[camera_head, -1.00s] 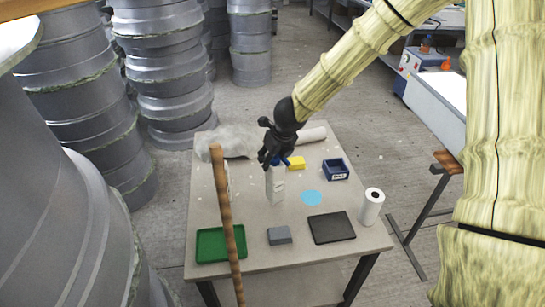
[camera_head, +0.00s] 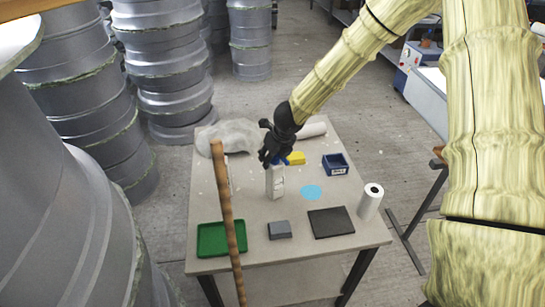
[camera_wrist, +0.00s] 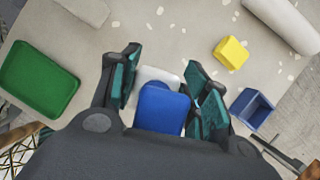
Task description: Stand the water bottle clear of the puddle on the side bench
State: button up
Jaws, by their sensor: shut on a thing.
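The water bottle is a white, box-like bottle (camera_head: 275,183) with a blue cap, left of the light blue puddle (camera_head: 311,192) on the side bench (camera_head: 262,255). It looks upright, and a strip of bare bench lies between it and the puddle. I cannot tell whether its base touches the bench. My gripper (camera_head: 272,160) is shut on the bottle near its top. In the wrist view the fingers (camera_wrist: 163,88) stand on both sides of the blue cap (camera_wrist: 162,108) and white body. The puddle does not show in the wrist view.
Around the bottle lie a green tray (camera_head: 213,250), grey block (camera_head: 280,229), dark mat (camera_head: 331,222), white roll (camera_head: 370,202), blue bin (camera_head: 335,166) and yellow block (camera_head: 296,158). A brown pole (camera_head: 227,210) crosses in front on the left. Crumpled sheeting (camera_head: 230,135) lies at the back.

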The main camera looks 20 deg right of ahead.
jog(key=shift+f, duration=0.1)
jog(key=o, duration=1.5)
jog(key=shift+r, duration=0.4)
jog(key=p+v, duration=0.1)
jog(key=v, duration=1)
jog(key=shift+s+r, duration=0.15)
jog(key=shift+r, duration=0.05)
